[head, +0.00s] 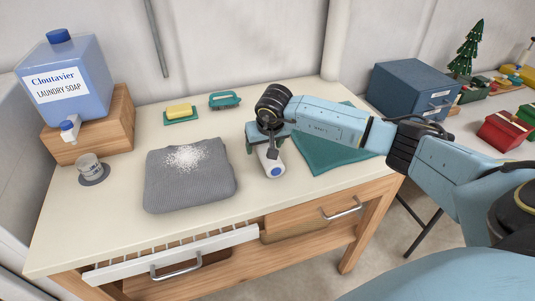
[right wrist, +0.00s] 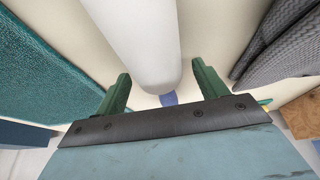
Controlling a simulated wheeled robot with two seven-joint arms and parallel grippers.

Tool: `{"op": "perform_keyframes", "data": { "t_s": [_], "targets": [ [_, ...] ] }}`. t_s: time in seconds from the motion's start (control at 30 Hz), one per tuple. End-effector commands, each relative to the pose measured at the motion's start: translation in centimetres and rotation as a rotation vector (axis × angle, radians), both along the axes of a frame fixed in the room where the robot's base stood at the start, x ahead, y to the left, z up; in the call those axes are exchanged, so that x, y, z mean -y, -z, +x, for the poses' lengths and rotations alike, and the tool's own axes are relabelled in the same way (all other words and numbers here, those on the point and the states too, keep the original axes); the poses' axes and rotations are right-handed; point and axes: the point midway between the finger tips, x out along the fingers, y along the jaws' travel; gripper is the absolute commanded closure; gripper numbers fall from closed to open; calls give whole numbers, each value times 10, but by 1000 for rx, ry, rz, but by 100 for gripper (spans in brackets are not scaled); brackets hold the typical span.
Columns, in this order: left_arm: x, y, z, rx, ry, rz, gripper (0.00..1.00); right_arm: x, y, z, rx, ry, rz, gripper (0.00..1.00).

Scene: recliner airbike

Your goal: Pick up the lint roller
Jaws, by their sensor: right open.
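The lint roller (head: 268,162) is a white cylinder with a blue round end, on the table between the grey folded cloth and the teal cloth. My right gripper (head: 268,140) is above it and hides its far part. In the right wrist view the white roller (right wrist: 140,40) shows between the two green fingers of the right gripper (right wrist: 163,82), with space on both sides. The gripper is open, and a bit of blue shows past the roller's rounded end. I cannot tell the height of the fingertips above the table. My left gripper is not in view.
The grey cloth (head: 190,185) with white powder lies left of the roller, and the teal cloth (head: 325,153) right. A yellow sponge (head: 179,111) and green brush (head: 224,100) lie behind. A soap jug (head: 66,85) stands on a wooden box (head: 110,130).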

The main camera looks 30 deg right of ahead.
Motion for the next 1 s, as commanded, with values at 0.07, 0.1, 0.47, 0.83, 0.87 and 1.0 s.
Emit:
{"op": "perform_keyframes", "data": {
  "t_s": [0.07, 0.1, 0.47, 0.83, 0.87, 1.0],
  "targets": [
    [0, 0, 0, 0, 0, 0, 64, 0, 0, 0, 0, 0, 0, 28],
    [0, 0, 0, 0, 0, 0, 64, 0, 0, 0, 0, 0, 0, 31],
    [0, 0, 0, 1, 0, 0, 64, 0, -1, 0, 0, 0, 0, 78],
    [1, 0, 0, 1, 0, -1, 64, 0, -15, 1, 3, 0, 0, 79],
    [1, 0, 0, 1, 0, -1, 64, 0, -21, 1, 4, -1, 1, 79],
    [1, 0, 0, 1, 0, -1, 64, 0, -50, 1, 5, -1, -1, 79]
  ]
}}
